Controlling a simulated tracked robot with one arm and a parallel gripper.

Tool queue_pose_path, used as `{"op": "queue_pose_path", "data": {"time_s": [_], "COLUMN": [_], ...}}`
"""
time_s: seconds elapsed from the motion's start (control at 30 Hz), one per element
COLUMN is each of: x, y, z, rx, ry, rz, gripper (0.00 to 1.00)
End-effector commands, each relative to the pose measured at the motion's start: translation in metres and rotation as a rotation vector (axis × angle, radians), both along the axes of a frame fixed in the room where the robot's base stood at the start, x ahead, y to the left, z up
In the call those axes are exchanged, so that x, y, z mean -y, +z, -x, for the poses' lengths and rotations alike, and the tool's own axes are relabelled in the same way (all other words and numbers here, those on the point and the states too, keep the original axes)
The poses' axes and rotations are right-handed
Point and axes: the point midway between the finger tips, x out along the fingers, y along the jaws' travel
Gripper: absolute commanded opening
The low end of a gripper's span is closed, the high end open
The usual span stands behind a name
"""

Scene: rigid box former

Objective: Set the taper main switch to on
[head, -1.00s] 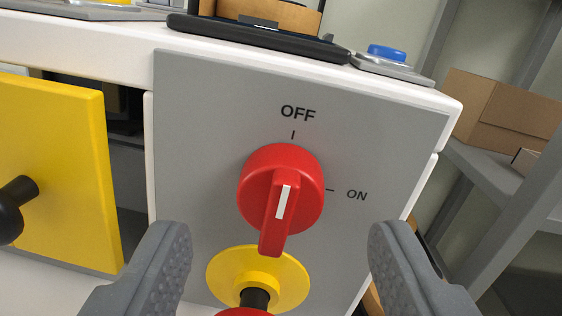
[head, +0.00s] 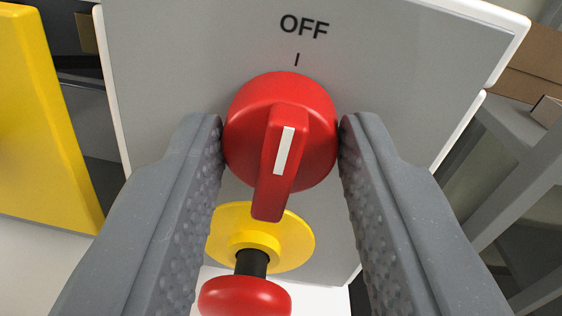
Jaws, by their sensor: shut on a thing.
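The taper main switch is a red rotary knob (head: 255,110) with a raised handle and a white line, on a grey panel (head: 170,60). Its handle stands nearly vertical, in line with the OFF mark (head: 303,27) above it. My gripper (head: 281,135) is shut on the knob, one grey finger against its left side and one against its right. The ON label is hidden behind the right finger.
Just below the knob, a red mushroom button (head: 245,296) on a yellow disc (head: 290,240) sticks out between my fingers. A yellow panel (head: 40,120) stands at the left. Cardboard boxes (head: 530,75) rest on a grey shelf at the right.

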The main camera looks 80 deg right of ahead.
Motion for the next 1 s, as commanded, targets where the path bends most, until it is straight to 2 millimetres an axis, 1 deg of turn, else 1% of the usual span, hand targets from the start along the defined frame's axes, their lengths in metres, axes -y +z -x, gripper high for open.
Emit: {"op": "queue_pose_path", "data": {"time_s": [0.17, 0.37, 1.0], "x": [-0.0014, -0.0015, -0.0013], "y": [-0.0009, -0.0014, -0.0036], "z": [-0.0007, -0.0006, 0.0005], "rx": [0.038, 0.147, 0.71], "ry": [0.003, 0.004, 0.004], "rz": [-0.014, -0.053, -0.253], "gripper": [0.1, 0.1, 0.1]}}
